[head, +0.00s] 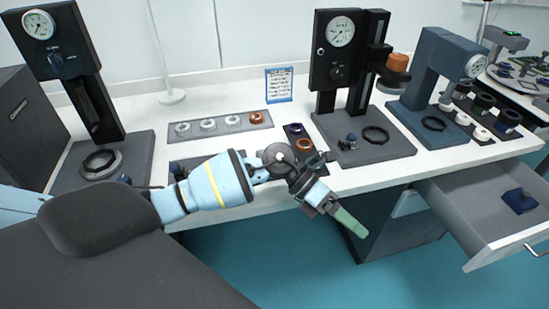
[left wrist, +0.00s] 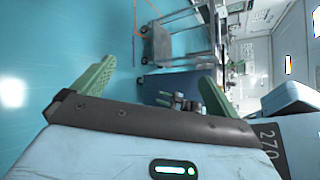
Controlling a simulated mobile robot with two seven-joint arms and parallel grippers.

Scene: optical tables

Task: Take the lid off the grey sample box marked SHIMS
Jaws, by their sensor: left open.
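I cannot make out a grey sample box marked SHIMS in either view. My left gripper (head: 350,222) is out past the front edge of the white table, pointing down and to the right, with nothing visible in it. In the left wrist view, the two green fingers of the left gripper (left wrist: 157,80) stand wide apart with free space between them. My right gripper is in neither view.
The white table (head: 240,185) carries black gauge stands (head: 338,70), a blue press (head: 435,80) and a grey tray of rings (head: 222,128). An open drawer (head: 470,205) at the right holds a small dark blue block (head: 519,200).

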